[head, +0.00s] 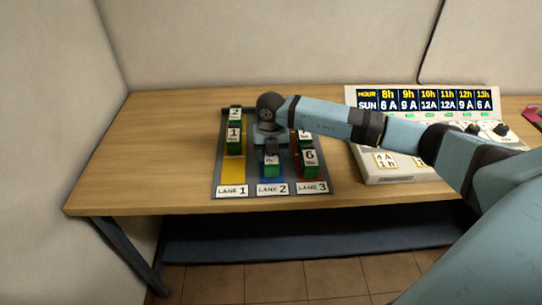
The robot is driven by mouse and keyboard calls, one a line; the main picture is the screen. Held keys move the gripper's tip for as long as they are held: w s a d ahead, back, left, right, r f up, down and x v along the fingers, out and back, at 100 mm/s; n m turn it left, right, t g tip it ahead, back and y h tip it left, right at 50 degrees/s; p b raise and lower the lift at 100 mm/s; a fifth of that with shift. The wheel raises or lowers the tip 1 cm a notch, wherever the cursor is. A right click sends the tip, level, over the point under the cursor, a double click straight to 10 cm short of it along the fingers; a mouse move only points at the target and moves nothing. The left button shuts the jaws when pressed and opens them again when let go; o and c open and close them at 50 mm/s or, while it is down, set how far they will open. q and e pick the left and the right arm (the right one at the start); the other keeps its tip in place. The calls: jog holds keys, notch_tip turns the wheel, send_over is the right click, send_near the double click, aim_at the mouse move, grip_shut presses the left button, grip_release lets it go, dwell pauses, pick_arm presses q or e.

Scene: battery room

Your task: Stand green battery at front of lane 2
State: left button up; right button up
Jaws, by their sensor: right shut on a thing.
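A green battery (271,171) with a white label on top is at the front part of the blue lane 2, behind the LANE 2 label (272,189). My right gripper (271,157) reaches down over it and is shut on it. The battery looks upright; whether its base touches the lane floor I cannot tell. The gripper and wrist hide the back of lane 2. My left gripper does not show.
Lane 1 (232,172) on the left holds green batteries at its back, with its yellow front bare. Lane 3 (326,182) on the right holds green batteries, one marked 6 (310,166). A grey panel (400,178) and an hour board (424,100) stand to the right. The table's left side is clear.

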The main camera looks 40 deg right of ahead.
jog(key=shift+f, duration=0.65)
jog(key=o, duration=1.3)
jog(key=shift+f, duration=0.1)
